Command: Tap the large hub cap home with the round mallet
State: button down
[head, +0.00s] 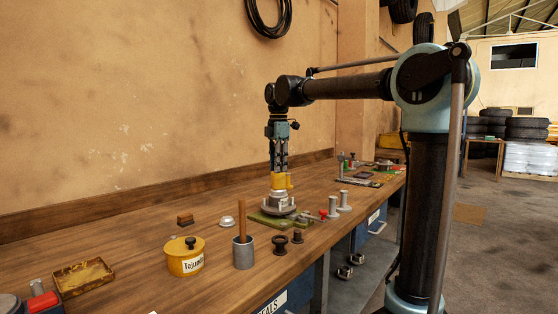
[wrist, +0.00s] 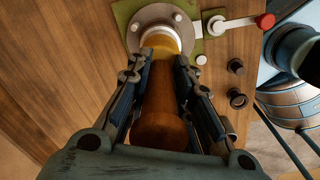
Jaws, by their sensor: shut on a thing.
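A smaller silver dome (head: 227,222) lies on the bench.
A red-knobbed lever (head: 323,214) sticks out right of the hub. Two dark bushings (head: 280,246) lie in front. A grey pot with a stick (head: 243,252), a yellow tin (head: 185,262) and an amber tray (head: 83,279) stand left. Grey posts (head: 344,199) stand right.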

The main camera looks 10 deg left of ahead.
jog(key=shift+r, duration=0.1)
jog(key=shift+r, duration=3.4)
jog(key=shift+s, duration=0.1)
